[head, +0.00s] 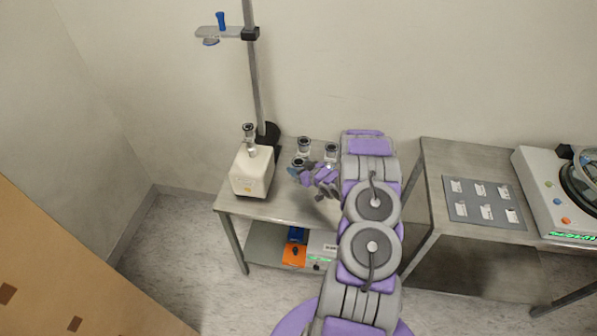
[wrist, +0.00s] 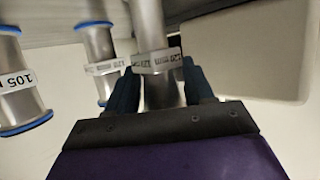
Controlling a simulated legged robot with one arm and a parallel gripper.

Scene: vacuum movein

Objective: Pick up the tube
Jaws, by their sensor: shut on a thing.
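My gripper (wrist: 158,76) is shut on a metal tube (wrist: 150,28) with a white label that seems to read 120 mm. The tube stands between the dark fingers, and its lower end is partly hidden by my gripper. In the head view my gripper (head: 318,178) is over the small metal table, partly hidden by my arm. A second labelled tube (wrist: 98,62) with blue end rings stands just to the left, and a third tube (wrist: 16,85) marked 105 is at the far left. I cannot tell whether the held tube touches the table.
A white pump-like box (head: 252,172) stands on the table (head: 232,207) left of my gripper, beside a tall stand (head: 253,70). Boxes, one orange (head: 294,254), sit on the lower shelf. A second table (head: 435,170) on the right carries a grey plate (head: 483,201) and a machine (head: 548,190).

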